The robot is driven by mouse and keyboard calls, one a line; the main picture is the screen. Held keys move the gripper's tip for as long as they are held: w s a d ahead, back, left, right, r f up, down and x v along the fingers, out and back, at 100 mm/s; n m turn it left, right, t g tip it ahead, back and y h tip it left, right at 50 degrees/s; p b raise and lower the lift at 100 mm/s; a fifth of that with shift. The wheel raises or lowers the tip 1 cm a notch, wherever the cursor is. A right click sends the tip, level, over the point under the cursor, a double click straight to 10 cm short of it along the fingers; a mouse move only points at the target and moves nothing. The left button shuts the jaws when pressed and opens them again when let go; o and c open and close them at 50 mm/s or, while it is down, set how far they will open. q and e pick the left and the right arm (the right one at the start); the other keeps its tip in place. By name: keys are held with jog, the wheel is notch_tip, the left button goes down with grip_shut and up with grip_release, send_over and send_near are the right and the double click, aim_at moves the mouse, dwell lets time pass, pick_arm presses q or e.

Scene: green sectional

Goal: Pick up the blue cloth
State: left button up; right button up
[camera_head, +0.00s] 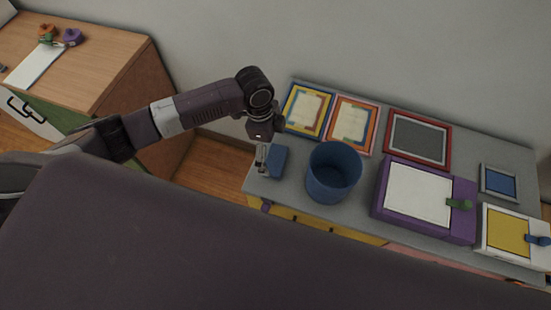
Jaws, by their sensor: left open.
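A small blue piece (277,164), which looks like the blue cloth, lies on the grey top of a low cabinet, near its left end. My left gripper (265,155) points down right at it, and its visible finger is at the left side of the blue piece. The gripper is open. The other finger is not clear, and I cannot tell whether the fingers touch the blue piece. My right gripper is not in view.
A blue bin (334,173) stands just right of the blue piece. Several framed pictures (352,123) lie behind it. A purple drawing board (417,192) lies to the right. A wooden cabinet (90,65) stands at the left, with floor between.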

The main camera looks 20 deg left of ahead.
aim_at(275, 159)
pick_arm(q)
jog(key=shift+s+d+f+p, duration=0.1)
jog(key=shift+d+f+p, duration=0.1)
jog(key=shift+f, duration=0.7)
jog(key=shift+s+d+f+p, duration=0.1)
jog(key=shift+d+f, duration=0.05)
jog(key=shift+f, duration=0.75)
jog(key=c, duration=1.1)
